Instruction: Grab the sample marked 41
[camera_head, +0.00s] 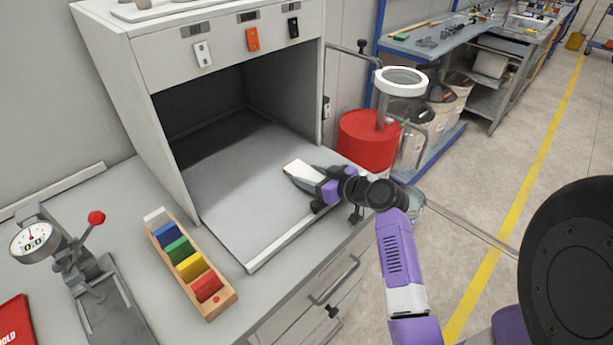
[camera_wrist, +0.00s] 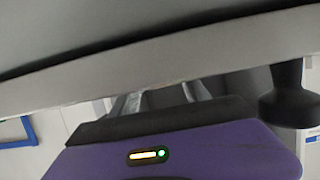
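No number 41 is readable in either view. A wooden rack (camera_head: 229,300) stands on the bench, left of centre in the head view, holding white (camera_head: 156,217), blue (camera_head: 168,236), green (camera_head: 177,249), yellow (camera_head: 191,267) and red (camera_head: 207,286) pieces. My gripper (camera_head: 291,174) is right of the rack, over the front right of the grey tray (camera_head: 235,215). A small white flat piece (camera_head: 302,168) shows at its fingers; I cannot tell whether it is held. In the wrist view a grey surface and pale band hide the fingertips of my gripper (camera_wrist: 163,98).
A grey cabinet (camera_head: 115,90) with an open bay stands behind the tray. A gauge device (camera_head: 32,243) with a red-knobbed lever is at the left. A red drum (camera_head: 367,140) stands beyond my gripper. Bare bench lies around the rack.

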